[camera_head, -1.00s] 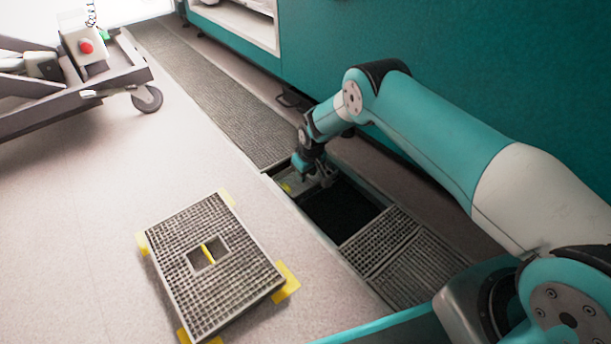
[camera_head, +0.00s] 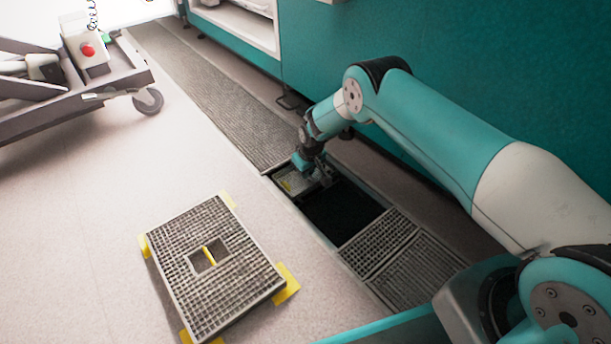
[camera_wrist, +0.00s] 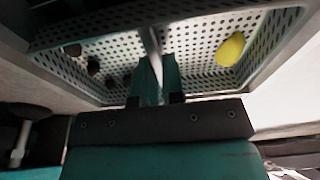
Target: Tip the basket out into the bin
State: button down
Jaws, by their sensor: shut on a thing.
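The basket (camera_head: 287,181) is a pale perforated metal tray at the far end of the open floor pit. My gripper (camera_head: 322,181) reaches down at it. In the wrist view the basket (camera_wrist: 196,47) fills the upper part, and my gripper (camera_wrist: 154,75) is shut on a thin upright bar of it. A yellow lump (camera_wrist: 230,49) lies to the right in the basket. Several dark clumps, one of them at the left (camera_wrist: 73,50), lie on the other side. I cannot tell whether the basket is clear of its seat. No bin can be made out.
A lifted grating (camera_head: 222,283) with yellow corner pieces lies on the floor left of the dark open pit (camera_head: 341,211). Gratings continue along the channel at both ends. A teal wall (camera_head: 480,75) runs along the right. A wheeled trolley (camera_head: 75,97) stands upper left; floor between is clear.

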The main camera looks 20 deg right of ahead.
jog(key=shift+r+p, duration=2.1)
jog(key=shift+r, duration=0.9)
jog(key=shift+f, duration=0.1)
